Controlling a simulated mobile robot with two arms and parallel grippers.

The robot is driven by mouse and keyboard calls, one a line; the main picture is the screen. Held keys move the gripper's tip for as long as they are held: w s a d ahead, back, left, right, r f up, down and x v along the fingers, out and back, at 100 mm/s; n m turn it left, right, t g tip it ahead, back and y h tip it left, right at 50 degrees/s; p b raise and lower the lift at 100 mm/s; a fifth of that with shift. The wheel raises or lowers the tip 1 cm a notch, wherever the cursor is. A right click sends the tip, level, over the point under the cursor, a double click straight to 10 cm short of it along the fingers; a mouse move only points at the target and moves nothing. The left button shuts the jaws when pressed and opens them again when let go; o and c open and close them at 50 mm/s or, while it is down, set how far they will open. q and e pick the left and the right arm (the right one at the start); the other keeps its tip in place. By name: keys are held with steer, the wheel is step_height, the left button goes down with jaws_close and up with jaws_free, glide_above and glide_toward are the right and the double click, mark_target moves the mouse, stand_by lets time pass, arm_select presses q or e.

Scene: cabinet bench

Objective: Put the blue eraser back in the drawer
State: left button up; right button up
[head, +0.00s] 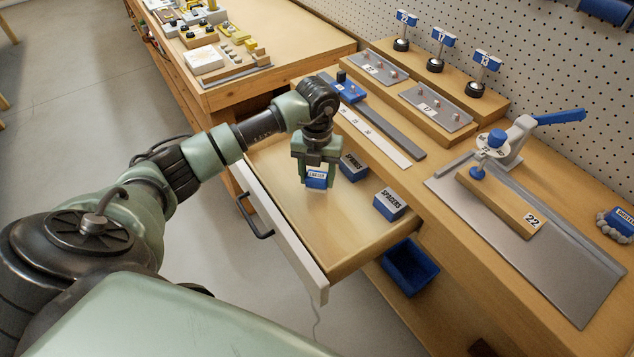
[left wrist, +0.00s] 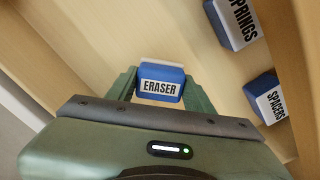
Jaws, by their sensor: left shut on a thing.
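The blue eraser (head: 316,180), with a white ERASER label, is between the fingers of my left gripper (head: 317,172). In the left wrist view the eraser (left wrist: 161,83) shows between the green fingertips (left wrist: 160,90), which are shut on it. The open drawer (head: 330,225) is pulled out from the bench, and the gripper with the eraser is over its inside. I cannot tell whether the eraser touches the drawer floor. My right gripper does not show.
In the drawer, a blue SPRINGS box (head: 353,166) and a blue SPACERS box (head: 389,204) stand to the right of the gripper. Free drawer floor lies to the front. A blue bin (head: 410,267) sits below the bench. A clamp fixture (head: 500,200) stands on the bench top.

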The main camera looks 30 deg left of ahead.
mark_target(317, 184)
arm_select(q)
steer(key=shift+f, duration=1.5)
steer(key=shift+f, duration=0.1)
steer(key=o, duration=1.3)
step_height(317, 184, up, 12)
steer(key=shift+r+b, duration=0.15)
steer(key=shift+b, duration=0.3)
